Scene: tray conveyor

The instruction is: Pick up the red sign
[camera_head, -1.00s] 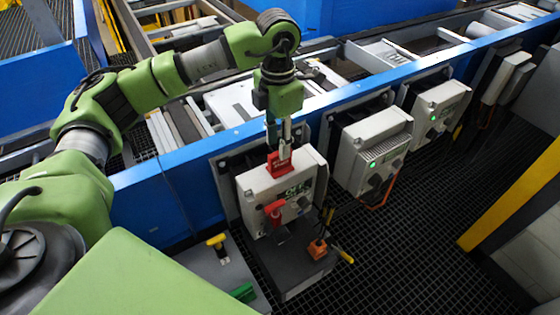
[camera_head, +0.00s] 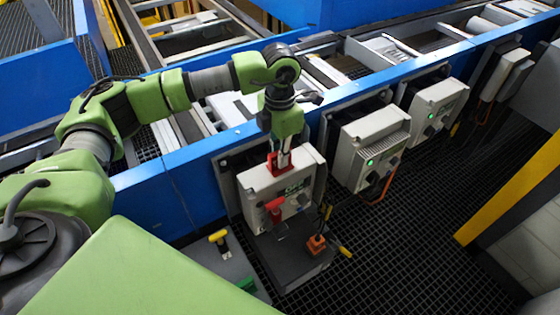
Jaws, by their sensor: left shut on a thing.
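The red sign (camera_head: 273,164) is at the top of the nearest grey control box (camera_head: 262,186), which is mounted on the blue conveyor side. My left gripper (camera_head: 282,160) points down from above and is shut on the red sign. The gripper covers part of the sign, so I cannot tell whether the sign still touches the box. A second red part (camera_head: 273,205), like a handle, sits on the front of the same box. My right gripper is not in view.
Two more grey boxes with green lights (camera_head: 370,148) (camera_head: 438,105) hang along the blue conveyor rail (camera_head: 190,155). A dark ledge below holds a yellow-handled tool (camera_head: 218,237) and an orange part (camera_head: 317,243). Dark grating floor (camera_head: 400,240) lies open at the right.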

